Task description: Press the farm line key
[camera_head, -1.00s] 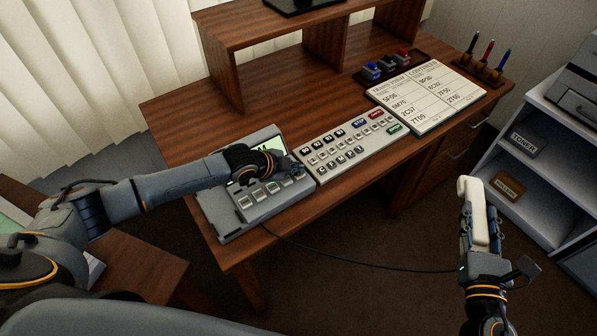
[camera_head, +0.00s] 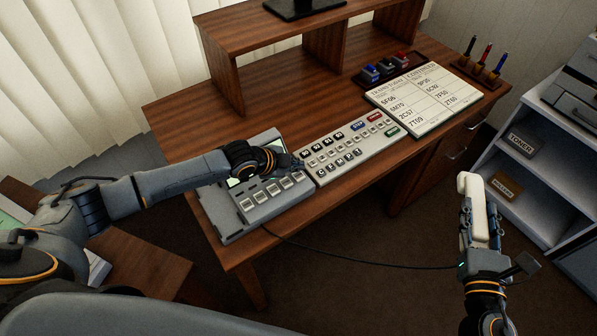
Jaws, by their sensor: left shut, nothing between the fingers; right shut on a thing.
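A grey desk phone unit (camera_head: 232,222) sits at the front left of the desk, with a row of pale square keys (camera_head: 272,190) along its face and a greenish screen partly hidden by my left arm. The key labels are too small to read, so I cannot tell which is the farm line key. My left gripper (camera_head: 297,164) is shut and empty, over the unit's right end, just above the rightmost keys. I cannot tell whether it touches anything. My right gripper (camera_head: 480,224) is shut on a white handset (camera_head: 468,192), held upright off the desk's front right.
A button panel (camera_head: 350,150) lies right of the phone unit. Beyond it are a printed chart (camera_head: 425,98), a tray of stamps (camera_head: 386,70) and a pen stand (camera_head: 482,70). A dark cord (camera_head: 360,264) hangs between unit and handset. A white shelf (camera_head: 535,175) stands right.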

